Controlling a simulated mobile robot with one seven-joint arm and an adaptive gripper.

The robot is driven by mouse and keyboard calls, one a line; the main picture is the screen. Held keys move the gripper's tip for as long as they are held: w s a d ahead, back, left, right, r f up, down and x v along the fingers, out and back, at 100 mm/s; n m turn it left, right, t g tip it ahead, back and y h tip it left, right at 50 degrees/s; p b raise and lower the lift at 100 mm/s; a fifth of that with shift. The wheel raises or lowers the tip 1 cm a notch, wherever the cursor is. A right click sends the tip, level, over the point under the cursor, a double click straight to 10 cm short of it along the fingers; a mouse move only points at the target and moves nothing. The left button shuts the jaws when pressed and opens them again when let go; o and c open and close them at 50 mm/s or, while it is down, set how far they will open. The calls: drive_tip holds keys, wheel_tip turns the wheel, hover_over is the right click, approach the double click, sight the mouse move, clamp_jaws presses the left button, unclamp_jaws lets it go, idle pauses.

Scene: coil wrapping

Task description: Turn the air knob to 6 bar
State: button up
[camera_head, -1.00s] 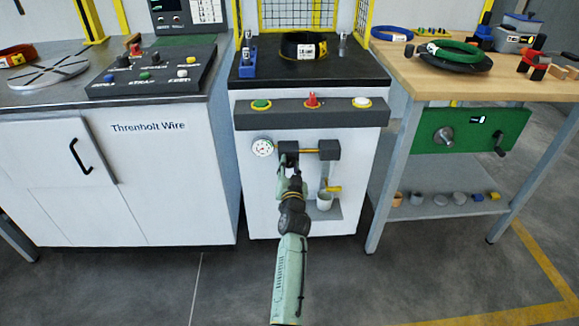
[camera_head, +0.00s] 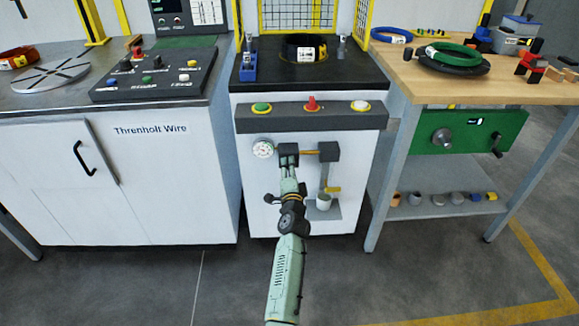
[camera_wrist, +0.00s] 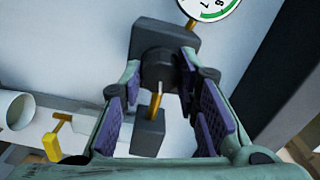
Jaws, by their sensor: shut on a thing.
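The air knob (camera_wrist: 158,70) is a dark round knob on the front of a dark regulator block (camera_wrist: 165,36). In the head view this block (camera_head: 289,149) is on the white front of the middle machine, and the gripper hides the knob. My gripper (camera_wrist: 162,68) is shut on the knob, with one fingertip on either side; in the head view it is at the block's front (camera_head: 289,168). The round pressure gauge (camera_head: 263,149) is left of the block. In the wrist view the gauge (camera_wrist: 212,8) is cut off by the top edge, and its needle cannot be read.
A yellow pipe (camera_head: 309,152) runs right from the regulator to a second dark block (camera_head: 329,151). Below are a yellow lever (camera_head: 332,189) and a light cup (camera_head: 323,202). A panel (camera_head: 312,115) with green, red and white buttons is above. The floor in front is clear.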

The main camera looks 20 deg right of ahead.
drive_tip(key=m+p, duration=0.2)
drive_tip(key=m, duration=0.4)
drive_tip(key=m+p, duration=0.2)
drive_tip(key=m, duration=0.5)
drive_tip(key=m+p, duration=0.2)
drive_tip(key=m, duration=0.4)
drive_tip(key=shift+r+m, duration=0.25)
drive_tip(key=shift+m, duration=0.35)
drive_tip(key=o, duration=1.2)
drive_tip(key=shift+f, duration=0.2)
